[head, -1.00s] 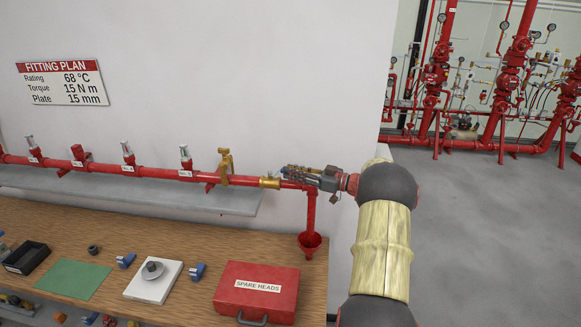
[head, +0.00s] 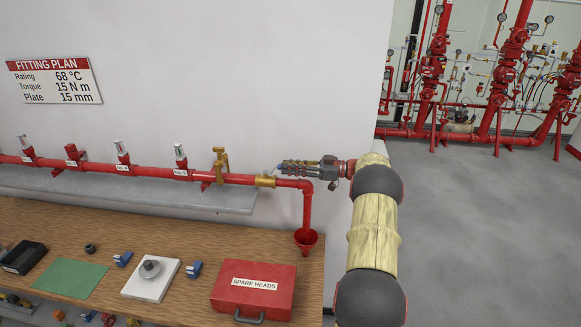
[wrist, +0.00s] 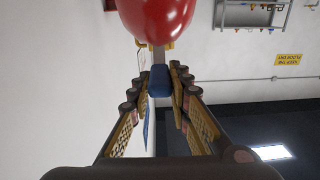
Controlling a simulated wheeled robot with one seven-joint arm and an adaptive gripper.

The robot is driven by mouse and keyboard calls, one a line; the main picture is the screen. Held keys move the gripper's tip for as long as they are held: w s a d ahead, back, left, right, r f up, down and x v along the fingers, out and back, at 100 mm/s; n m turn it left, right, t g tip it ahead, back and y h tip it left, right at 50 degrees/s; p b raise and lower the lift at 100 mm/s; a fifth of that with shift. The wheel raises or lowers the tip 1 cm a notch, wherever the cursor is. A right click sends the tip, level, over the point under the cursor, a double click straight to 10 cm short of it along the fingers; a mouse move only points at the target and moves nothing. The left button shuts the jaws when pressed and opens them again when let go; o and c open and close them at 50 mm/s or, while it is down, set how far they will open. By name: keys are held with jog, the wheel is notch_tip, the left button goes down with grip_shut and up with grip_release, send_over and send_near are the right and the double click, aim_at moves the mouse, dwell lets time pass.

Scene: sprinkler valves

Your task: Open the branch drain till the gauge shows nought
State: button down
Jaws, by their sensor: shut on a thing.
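The brass drain valve (head: 265,181) sits at the right end of the red branch pipe (head: 238,179), before the pipe turns down. In the wrist view a blue lever grip (wrist: 160,80) on a flat metal stem lies between the fingertips. My gripper (head: 284,167) is shut on it, just above the pipe; it also shows in the wrist view (wrist: 160,84). The red pipe (wrist: 158,15) fills the top of that view. A taller brass fitting (head: 220,165) stands on the pipe to the left. I cannot make out a gauge face or reading on the branch.
A red SPARE HEADS box (head: 254,289) is on the wooden bench (head: 195,238) below. Several sprinkler heads stand along the branch. Red risers (head: 505,75) are at the back right, with open floor before them.

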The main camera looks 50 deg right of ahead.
jog(key=shift+w+r, duration=0.1)
jog(key=shift+r, duration=0.25)
jog(key=c, duration=2.1)
grip_release()
jog(key=o, duration=0.5)
jog(key=shift+f, duration=0.2)
jog(key=shift+c, duration=0.2)
jog(key=v, duration=1.2)
